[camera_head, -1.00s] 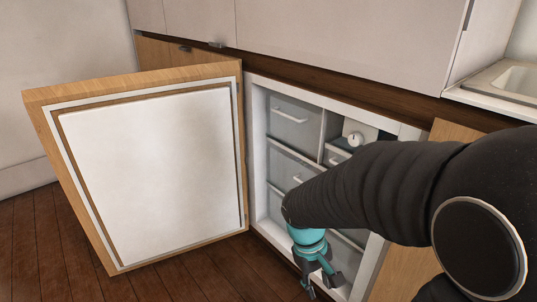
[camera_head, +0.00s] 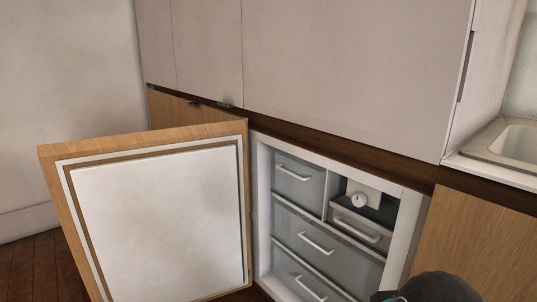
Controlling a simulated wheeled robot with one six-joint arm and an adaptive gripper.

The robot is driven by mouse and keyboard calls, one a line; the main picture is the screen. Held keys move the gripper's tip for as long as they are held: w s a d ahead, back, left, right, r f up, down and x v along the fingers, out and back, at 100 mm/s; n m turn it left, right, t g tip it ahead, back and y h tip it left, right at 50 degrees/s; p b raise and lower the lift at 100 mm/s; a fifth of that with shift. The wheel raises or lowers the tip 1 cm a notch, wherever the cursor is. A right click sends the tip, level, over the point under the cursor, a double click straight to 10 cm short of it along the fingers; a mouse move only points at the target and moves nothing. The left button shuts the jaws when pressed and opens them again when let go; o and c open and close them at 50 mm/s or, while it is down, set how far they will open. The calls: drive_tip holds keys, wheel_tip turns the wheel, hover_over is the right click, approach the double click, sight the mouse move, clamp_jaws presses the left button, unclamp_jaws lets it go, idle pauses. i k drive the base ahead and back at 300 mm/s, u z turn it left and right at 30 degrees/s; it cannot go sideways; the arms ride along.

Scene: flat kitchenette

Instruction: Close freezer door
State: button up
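The freezer door (camera_head: 160,222) stands wide open at the left, its white inner panel facing me and its wood edge on top. It is hinged on the left side of the freezer opening. The freezer (camera_head: 262,215) shows its white frame, several grey drawers with white handles, and a small dial (camera_head: 359,200) at the upper right. The lower part of the freezer and door is cut off by the bottom edge. Only a dark rounded piece of my arm shows at the bottom right. My gripper is out of view.
Grey cabinet fronts (camera_head: 345,75) rise above a dark wood strip. A wood panel (camera_head: 470,250) adjoins the freezer at right, with a sink (camera_head: 518,142) at the upper right. Dark floor (camera_head: 38,265) shows at lower left.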

sight(161, 216)
drive_tip(key=k, duration=0.5)
drive_tip(key=u, duration=1.9)
drive_tip(key=i, duration=5)
drive_tip(key=z, duration=4.55)
